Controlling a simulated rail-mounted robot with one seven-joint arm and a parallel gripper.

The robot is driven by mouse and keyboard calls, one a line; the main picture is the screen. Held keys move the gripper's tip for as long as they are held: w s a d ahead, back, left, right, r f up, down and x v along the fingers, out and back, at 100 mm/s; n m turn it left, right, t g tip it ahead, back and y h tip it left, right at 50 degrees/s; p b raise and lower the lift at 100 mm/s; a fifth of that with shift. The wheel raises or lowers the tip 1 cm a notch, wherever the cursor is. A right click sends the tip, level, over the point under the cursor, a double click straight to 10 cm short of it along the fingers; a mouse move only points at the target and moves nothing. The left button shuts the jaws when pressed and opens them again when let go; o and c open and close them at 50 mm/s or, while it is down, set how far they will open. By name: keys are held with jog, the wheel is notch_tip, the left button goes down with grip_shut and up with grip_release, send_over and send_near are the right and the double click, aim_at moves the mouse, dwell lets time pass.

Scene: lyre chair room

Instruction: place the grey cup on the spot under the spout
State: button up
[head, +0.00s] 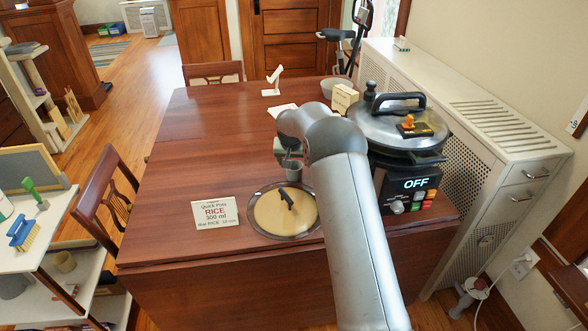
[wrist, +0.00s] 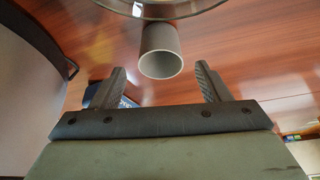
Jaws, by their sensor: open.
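The grey cup (head: 292,172) stands on the brown table just behind a round lid, close to the end of my arm. In the wrist view the cup (wrist: 160,40) shows its open mouth, centred between my fingers. My gripper (wrist: 160,69) is open, with one finger on each side of the cup's line. The fingertips show clear gaps to the cup, and I cannot tell how far they reach along it. In the head view my gripper is mostly hidden by my arm. I cannot make out a spout or the spot under it.
The round lid (head: 268,212) with a dark handle lies in front of the cup. A RICE card (head: 215,213) stands to its left. A cooker (head: 408,185) reading OFF stands at the right. A white stand (head: 273,80) is at the back. The table's left part (head: 185,150) is clear.

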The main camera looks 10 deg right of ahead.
jog(key=s+a+r+n+g, duration=0.1)
jog(key=s+r, duration=0.6)
jog(key=s, duration=0.4)
jog(key=s+a+r+n+g, duration=0.1)
jog(key=s+a+r, duration=0.1)
jog(key=s+r, duration=0.7)
jog(key=s+f+y, duration=0.1)
jog(key=s+f, duration=0.1)
jog(key=s, duration=1.3)
jog(key=shift+s+a+n+g, duration=0.2)
jog(key=shift+a+n+g, duration=0.1)
jog(key=shift+g, duration=0.1)
jog(key=shift+o, duration=0.4)
jog(key=s+f+n+g, duration=0.1)
jog(key=s+f, duration=0.2)
jog(key=s, duration=1.2)
jog(key=shift+s+a+y, duration=0.25)
jog(key=shift+a+y, duration=0.15)
jog(key=shift+a, duration=0.05)
jog(key=shift+f, duration=0.1)
